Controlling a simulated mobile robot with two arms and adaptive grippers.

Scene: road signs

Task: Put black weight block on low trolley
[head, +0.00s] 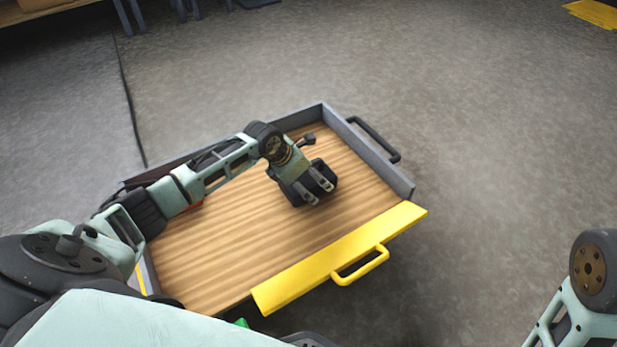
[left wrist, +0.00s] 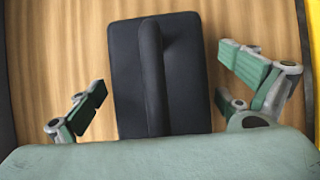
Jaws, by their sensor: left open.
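The black weight block (left wrist: 187,75) has a raised bar handle on top and rests on the wooden deck of the low trolley (head: 215,248). In the head view the block (head: 327,172) is partly hidden under my left gripper (head: 318,190). The left gripper also shows in the left wrist view (left wrist: 168,93), with its fingers spread wide on either side of the block, apart from it. The trolley has grey side walls and a yellow front edge with a handle. My right gripper is not in view; only part of the right arm shows at the lower right.
A dark handle (head: 374,139) sticks out from the trolley's far right side, and a yellow handle (head: 362,266) from its front. A small red thing is partly hidden beneath my left arm. The grey floor to the right is clear. Blue legs stand at the far upper left.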

